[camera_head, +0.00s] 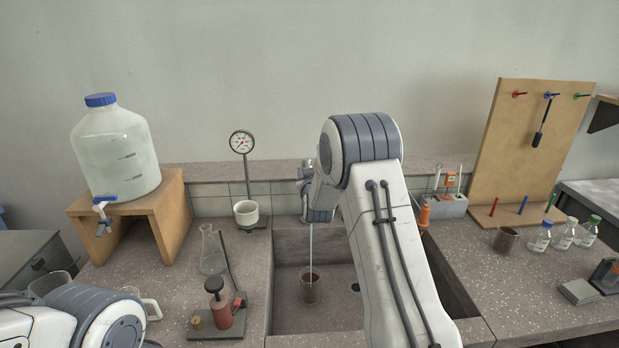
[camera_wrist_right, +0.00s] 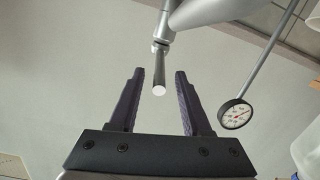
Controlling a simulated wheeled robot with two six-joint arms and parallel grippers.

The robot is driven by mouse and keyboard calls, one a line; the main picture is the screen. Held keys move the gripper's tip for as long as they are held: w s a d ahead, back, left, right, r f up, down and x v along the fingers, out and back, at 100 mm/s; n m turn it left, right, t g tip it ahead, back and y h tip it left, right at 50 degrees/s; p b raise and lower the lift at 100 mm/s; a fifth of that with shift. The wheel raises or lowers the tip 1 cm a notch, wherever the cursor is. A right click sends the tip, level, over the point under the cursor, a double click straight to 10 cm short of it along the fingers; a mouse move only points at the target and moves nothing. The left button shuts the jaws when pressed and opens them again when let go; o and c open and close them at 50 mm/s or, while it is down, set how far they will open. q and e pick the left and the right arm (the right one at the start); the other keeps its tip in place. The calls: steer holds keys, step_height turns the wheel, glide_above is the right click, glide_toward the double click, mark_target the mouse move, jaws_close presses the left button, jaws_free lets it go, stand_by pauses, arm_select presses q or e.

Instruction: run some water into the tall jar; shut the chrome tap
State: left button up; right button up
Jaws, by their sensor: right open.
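The tall jar (camera_head: 310,287) stands upright in the sink, with brownish contents showing through its wall. A thin pale stream of water (camera_head: 311,245) comes down into it from above. My right gripper (camera_head: 307,186) is above the sink, largely hidden by its own arm. In the right wrist view its jaws (camera_wrist_right: 159,73) are open and empty. The chrome tap (camera_wrist_right: 166,28) shows there, with its dark, light-ended lever (camera_wrist_right: 159,75) in line with the gap between the fingers; whether it touches them I cannot tell. My left arm enters at lower left, its gripper outside the picture.
A gauge (camera_head: 242,143) stands behind the sink; it also shows in the right wrist view (camera_wrist_right: 235,113). A flask (camera_head: 212,252) and a red-bodied device (camera_head: 217,312) stand left of the sink. A jug on a wooden stand (camera_head: 172,210) is farther left. Bottles (camera_head: 563,235) stand right.

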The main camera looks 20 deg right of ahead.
steer(key=b+v, duration=0.2)
steer(key=v, duration=0.7)
steer(key=shift+s+a, duration=0.15)
steer(key=shift+s, duration=0.15)
